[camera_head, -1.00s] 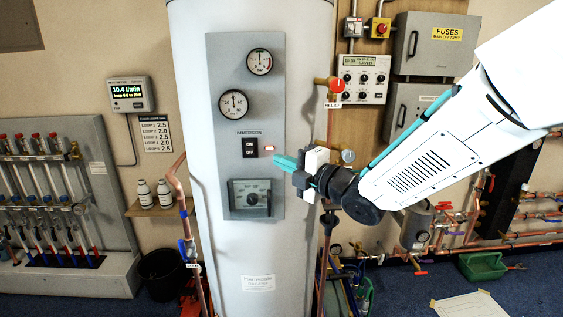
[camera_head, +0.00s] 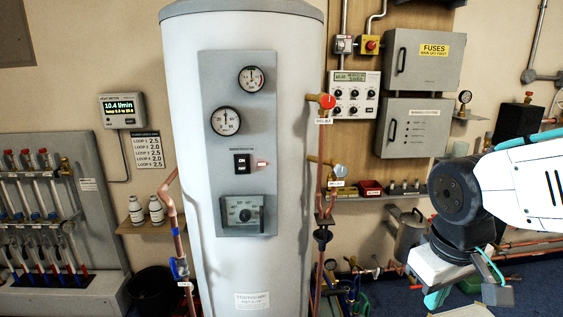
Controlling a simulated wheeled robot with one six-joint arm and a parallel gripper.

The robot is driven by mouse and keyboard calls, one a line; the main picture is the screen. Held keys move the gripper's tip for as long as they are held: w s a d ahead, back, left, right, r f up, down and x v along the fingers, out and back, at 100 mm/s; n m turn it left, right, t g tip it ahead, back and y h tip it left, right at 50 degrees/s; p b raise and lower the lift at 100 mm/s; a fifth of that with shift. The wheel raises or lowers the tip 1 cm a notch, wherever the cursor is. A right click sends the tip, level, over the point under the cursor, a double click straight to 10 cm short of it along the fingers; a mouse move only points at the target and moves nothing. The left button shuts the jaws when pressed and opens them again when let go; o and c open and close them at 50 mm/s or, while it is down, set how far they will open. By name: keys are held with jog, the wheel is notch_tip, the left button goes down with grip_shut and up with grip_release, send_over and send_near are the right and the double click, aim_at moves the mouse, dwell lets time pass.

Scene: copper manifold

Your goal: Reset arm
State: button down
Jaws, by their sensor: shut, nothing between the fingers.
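My gripper (camera_head: 462,298) is at the lower right of the head view, pointing down and away from the tank. Its teal fingers are shut and nothing shows between them. My white arm reaches in from the right edge. The tall white tank (camera_head: 250,280) stands at the centre, well to the left of my gripper. Its grey panel (camera_head: 238,100) carries two round dials, a black ON/OFF switch (camera_head: 241,164) with a lit red lamp (camera_head: 262,163) beside it, and a square dial (camera_head: 243,214) below.
A fuse box (camera_head: 423,60) and a control box (camera_head: 354,95) hang right of the tank. A copper pipe with a red relief knob (camera_head: 327,101) runs beside the tank. A loop manifold (camera_head: 40,215) stands at left, with a black bucket (camera_head: 153,290) near it.

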jog(key=s+d+r+m, duration=0.1)
jog(key=s+r+m, duration=0.2)
jog(key=s, duration=0.6)
jog(key=shift+d+r+y, duration=0.35)
jog(key=shift+r+y, duration=0.05)
jog(key=shift+r, duration=0.2)
jog(key=shift+s, duration=0.1)
